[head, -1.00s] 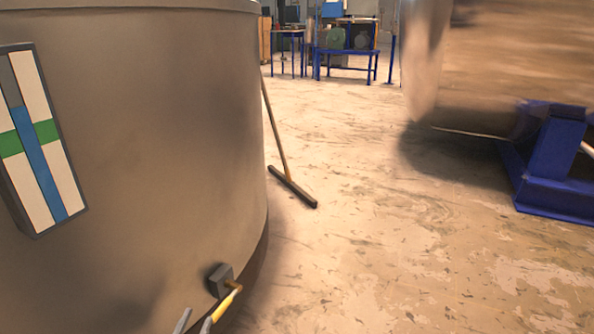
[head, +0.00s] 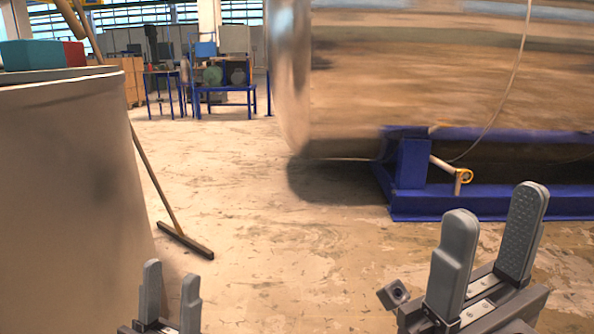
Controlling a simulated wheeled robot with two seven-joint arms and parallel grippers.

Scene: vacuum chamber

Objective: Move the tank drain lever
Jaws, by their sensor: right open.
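The grey tank (head: 65,200) stands at the left edge; its lower part and the drain lever on it are out of view now. My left gripper (head: 171,285) is at the bottom edge, in front of the tank's right side, its two fingers apart with nothing between them. My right gripper (head: 490,215) is at the lower right, open and empty, with its fingers pointing up. A small yellow-ended valve or handle (head: 462,178) shows on a pipe by the blue stand, behind and above my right gripper; it is apart from both grippers.
A large shiny metal cylinder (head: 420,80) rests on a blue stand (head: 410,165) at the right. A broom (head: 185,240) leans by the tank. Blue and red boxes (head: 35,54) sit on the tank top. Blue workbenches (head: 225,90) stand far back. The middle floor is clear.

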